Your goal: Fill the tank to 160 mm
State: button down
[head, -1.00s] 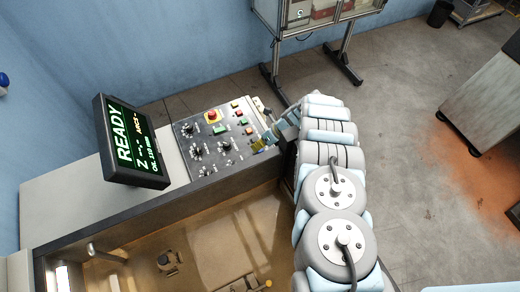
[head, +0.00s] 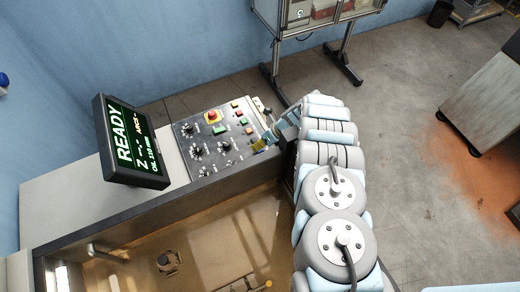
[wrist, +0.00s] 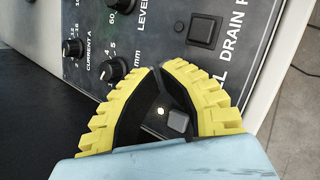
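The tank (head: 215,245) in the head view holds brownish liquid, with fixtures visible in it. The display (head: 132,140) shows READY and a small bottom line that looks like 110 mm; its digits are hard to read. The control panel (head: 215,135) stands behind the tank. My gripper (head: 257,146) is at the panel's right side. In the wrist view my gripper's (wrist: 160,67) yellow-backed fingertips meet, with nothing seen between the tips. A square button (wrist: 179,121) and a small lit lamp (wrist: 160,111) show between the fingers. Whether the tips touch the panel is unclear.
Several knobs, including the level knob (wrist: 121,5) and the mm knob (wrist: 113,69), sit near my fingers. Another square button (wrist: 203,30) lies beyond the tips, near the DRAIN lettering. A red emergency stop (head: 212,115) is at the panel's back.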

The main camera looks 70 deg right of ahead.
jog(key=shift+f+b, duration=0.9)
jog(key=shift+b, duration=0.35)
dwell(0.8)
jog(key=shift+r, duration=0.9)
jog(key=shift+r, duration=0.1)
jog(key=shift+r+p, duration=0.85)
jog(key=shift+r, duration=1.55)
jog(key=shift+f, duration=0.1)
